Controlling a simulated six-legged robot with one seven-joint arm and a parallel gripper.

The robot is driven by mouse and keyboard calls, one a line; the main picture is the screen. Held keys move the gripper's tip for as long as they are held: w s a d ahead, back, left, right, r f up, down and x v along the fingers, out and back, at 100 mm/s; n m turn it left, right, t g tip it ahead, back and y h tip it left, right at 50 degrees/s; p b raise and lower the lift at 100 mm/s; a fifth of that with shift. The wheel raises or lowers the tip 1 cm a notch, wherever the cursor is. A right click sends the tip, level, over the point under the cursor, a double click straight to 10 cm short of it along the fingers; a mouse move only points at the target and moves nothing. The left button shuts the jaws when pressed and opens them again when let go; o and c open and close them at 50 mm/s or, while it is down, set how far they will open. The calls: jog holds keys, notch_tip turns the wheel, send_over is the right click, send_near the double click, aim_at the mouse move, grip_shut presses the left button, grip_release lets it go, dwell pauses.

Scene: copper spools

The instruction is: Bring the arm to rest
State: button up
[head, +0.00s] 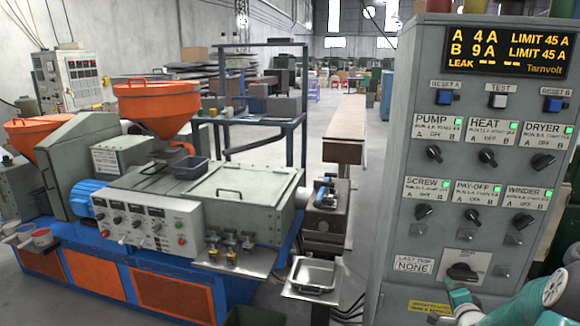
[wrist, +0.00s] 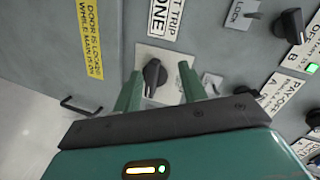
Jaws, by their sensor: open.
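My gripper (wrist: 160,72) is open, its two green fingers apart with nothing between them. In the wrist view it points at the grey control cabinet (wrist: 210,35), and a black rotary knob (wrist: 154,76) on a pale plate shows between the fingertips. Whether a finger touches the knob or plate I cannot tell. In the head view my teal and white arm (head: 545,295) comes in at the bottom right, in front of the lower part of the cabinet (head: 398,200). The same knob (head: 462,271) shows there just above my gripper, beside the "LAST TRIP NONE" label (head: 414,263).
The cabinet has a lit display (head: 510,50), several black selector knobs (head: 434,153) and green lamps. A dark door handle (wrist: 80,107) sticks out near my gripper. An extruder (head: 150,200) with orange hoppers stands left, a metal tray (head: 314,274) before it. Floor shows between.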

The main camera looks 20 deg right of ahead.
jog(key=w+a+r+n+g+y, duration=0.15)
jog(key=a+r+n, duration=0.4)
jog(key=a, duration=0.65)
jog(key=a+r+n+g+y, duration=0.1)
jog(key=a+r+n+g, duration=0.25)
jog(key=a+r, duration=0.6)
jog(key=s+a+n+g+y, duration=0.1)
jog(key=s+a+n+y, duration=0.1)
jog(key=s+a+n, duration=0.3)
jog(key=s+a+r+n+g+y, duration=0.1)
jog(key=s+a+n, duration=0.4)
jog(key=s+a, duration=0.8)
jog(key=a+y, duration=0.1)
jog(key=a, duration=0.5)
jog(key=shift+a+r+g, duration=0.25)
jog(key=shift+a+g, duration=0.1)
jog(key=shift+g, duration=0.05)
